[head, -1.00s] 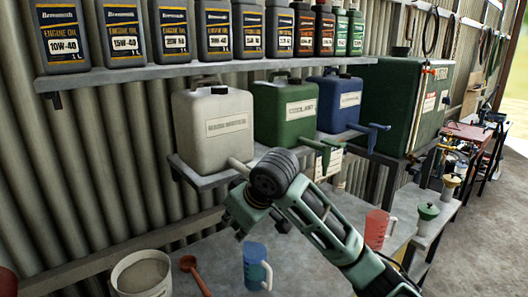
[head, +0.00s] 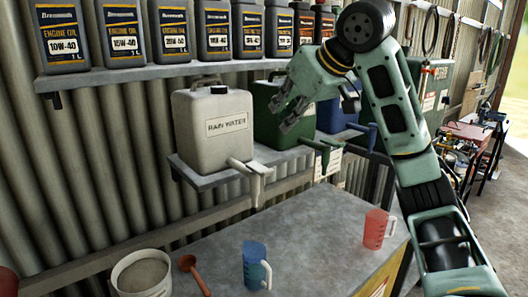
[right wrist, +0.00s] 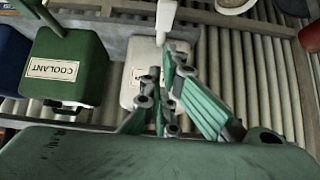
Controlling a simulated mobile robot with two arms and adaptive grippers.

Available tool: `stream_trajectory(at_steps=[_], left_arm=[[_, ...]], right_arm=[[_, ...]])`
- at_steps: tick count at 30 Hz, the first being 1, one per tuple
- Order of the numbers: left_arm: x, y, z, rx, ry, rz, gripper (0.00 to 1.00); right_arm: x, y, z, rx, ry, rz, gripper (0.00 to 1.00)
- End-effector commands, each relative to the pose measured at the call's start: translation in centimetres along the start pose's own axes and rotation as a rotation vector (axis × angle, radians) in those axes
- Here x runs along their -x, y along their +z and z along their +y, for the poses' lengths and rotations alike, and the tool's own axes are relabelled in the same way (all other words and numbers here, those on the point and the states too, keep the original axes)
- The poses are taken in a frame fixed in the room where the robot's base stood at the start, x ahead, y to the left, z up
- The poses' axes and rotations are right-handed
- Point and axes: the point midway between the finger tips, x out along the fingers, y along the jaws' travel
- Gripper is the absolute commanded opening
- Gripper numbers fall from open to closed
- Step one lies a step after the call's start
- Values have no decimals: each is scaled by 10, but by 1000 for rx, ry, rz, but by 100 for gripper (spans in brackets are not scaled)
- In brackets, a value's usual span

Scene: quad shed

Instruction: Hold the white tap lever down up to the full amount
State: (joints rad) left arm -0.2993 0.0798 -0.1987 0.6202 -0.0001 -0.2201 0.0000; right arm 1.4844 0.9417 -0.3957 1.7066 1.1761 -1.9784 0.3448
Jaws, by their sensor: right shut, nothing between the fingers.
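The white tap (head: 252,172), with its lever, sticks out from the front foot of the white rain water container (head: 212,130) on the bracket shelf. The tap also shows in the right wrist view (right wrist: 166,16), just past the fingertips. My right gripper (head: 283,112) is shut and empty. In the head view it is above and to the right of the tap, in front of the green coolant container (head: 262,130), and it appears apart from the lever. In the right wrist view the fingers (right wrist: 167,62) point towards the tap. My left gripper is not in view.
A blue jug (head: 254,264) stands on the bench below the tap. A red jug (head: 376,230), a bucket (head: 141,274) and a brown scoop (head: 194,270) are also there. Green (head: 327,150) and blue (head: 366,132) taps stick out to the right. Oil bottles line the upper shelf (head: 160,74).

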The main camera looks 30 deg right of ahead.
Motion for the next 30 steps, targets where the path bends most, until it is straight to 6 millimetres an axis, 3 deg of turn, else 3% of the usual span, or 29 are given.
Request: stream_trajectory(at_steps=[8,22,30], left_arm=[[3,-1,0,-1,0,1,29],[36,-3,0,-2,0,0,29],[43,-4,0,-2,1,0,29]], right_arm=[[-9,0,0,1,1,-3,0],[-100,-1,0,0,-1,-5,0],[-123,23,1,1,2,-2,0]])
